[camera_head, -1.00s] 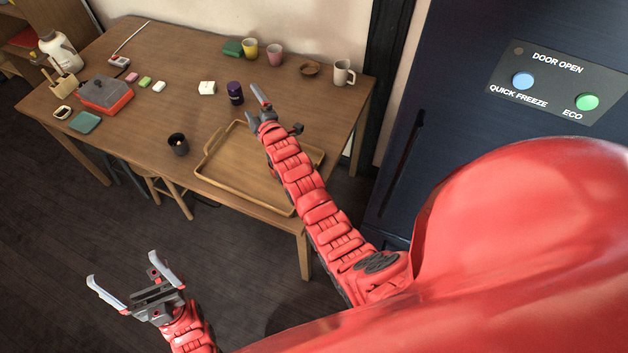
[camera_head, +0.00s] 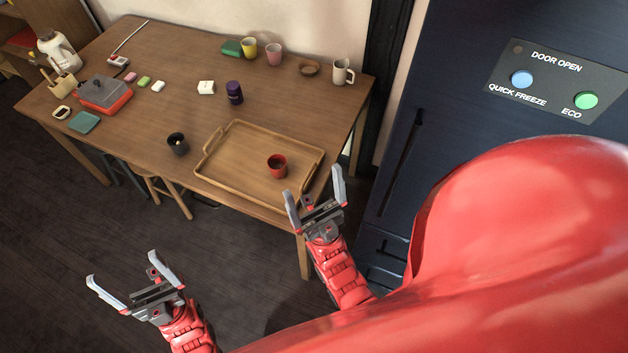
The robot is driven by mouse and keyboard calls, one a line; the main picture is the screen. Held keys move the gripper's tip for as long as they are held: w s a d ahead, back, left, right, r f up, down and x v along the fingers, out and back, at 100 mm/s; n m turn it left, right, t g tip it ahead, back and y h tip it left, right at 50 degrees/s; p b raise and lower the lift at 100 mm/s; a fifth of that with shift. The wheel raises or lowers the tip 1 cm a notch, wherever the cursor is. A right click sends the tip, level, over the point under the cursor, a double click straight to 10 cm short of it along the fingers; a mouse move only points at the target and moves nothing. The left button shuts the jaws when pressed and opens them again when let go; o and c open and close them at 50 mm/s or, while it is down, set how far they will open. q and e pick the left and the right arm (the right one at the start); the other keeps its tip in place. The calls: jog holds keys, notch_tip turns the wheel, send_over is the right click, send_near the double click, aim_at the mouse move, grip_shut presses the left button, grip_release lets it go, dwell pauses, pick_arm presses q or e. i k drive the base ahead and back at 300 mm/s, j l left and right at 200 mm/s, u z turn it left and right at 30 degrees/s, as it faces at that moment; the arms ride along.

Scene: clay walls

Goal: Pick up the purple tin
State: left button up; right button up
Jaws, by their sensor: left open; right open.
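The purple tin (camera_head: 234,93) stands upright on the wooden table (camera_head: 130,125), behind the tray's far left corner. It is a small dark purple cylinder with a marking on its side. Nothing holds it. My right gripper (camera_head: 314,190) is open and empty near the table's front right corner, in front of the tray and well apart from the tin. My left gripper (camera_head: 121,285) is open and empty, low over the floor in front of the table.
A wooden tray (camera_head: 228,183) holds a red cup (camera_head: 277,166). A black cup (camera_head: 177,144) stands left of the tray. Yellow (camera_head: 249,48) and pink (camera_head: 274,55) cups stand behind. A dark fridge (camera_head: 440,110) rises at the right.

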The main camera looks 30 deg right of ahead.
aim_at(233, 88)
jog(key=i+j+z, duration=0.3)
jog(key=i+j, duration=0.35)
jog(key=i+j+z, duration=0.3)
jog(key=i+j, duration=0.5)
